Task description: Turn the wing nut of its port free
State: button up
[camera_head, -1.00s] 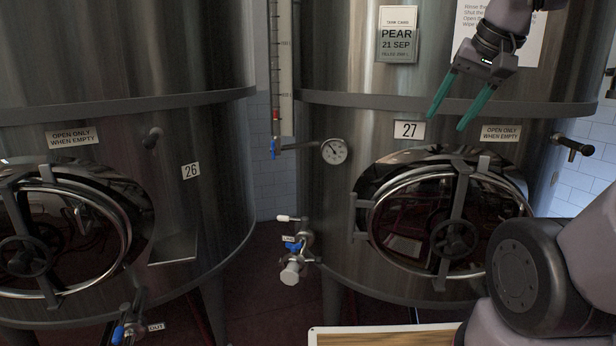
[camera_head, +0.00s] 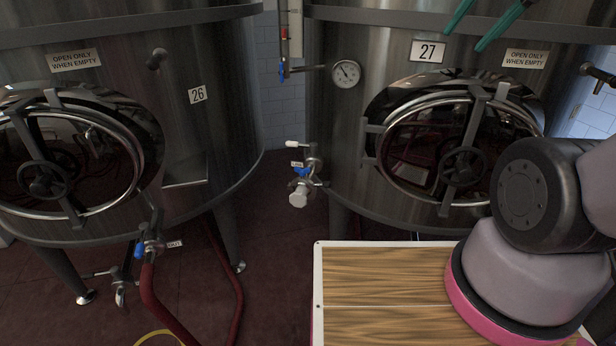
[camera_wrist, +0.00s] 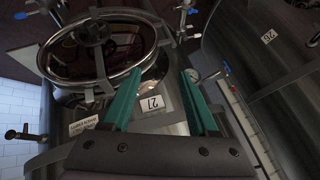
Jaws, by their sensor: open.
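A side port with a valve (camera_head: 303,178) sticks out low on tank 27 (camera_head: 340,120), in the middle of the head view. It has a blue part, a white-tipped handle and a pale round cap. A similar valve shows at the top of the wrist view (camera_wrist: 185,12). Tank 26 has a lower valve (camera_head: 150,243) with a blue part and a red hose on it. No wing nut can be made out clearly at this size. My gripper (camera_head: 464,40) is high in front of tank 27, apart from both valves. Its teal fingers are spread and empty in the wrist view (camera_wrist: 162,72).
Round hatches with handwheels are on tank 27 (camera_head: 462,165) and tank 26 (camera_head: 45,180). A dial gauge (camera_head: 347,74) stands out above the port. A wooden-topped surface (camera_head: 385,285) is in front. Red hoses (camera_head: 165,305) lie on the floor at left.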

aim_at(302, 172)
jog(key=i+u, duration=0.15)
jog(key=u, duration=0.25)
jog(key=i+u, duration=0.2)
jog(key=u, duration=0.15)
jog(key=i+l+u, duration=0.15)
jog(key=u, duration=0.25)
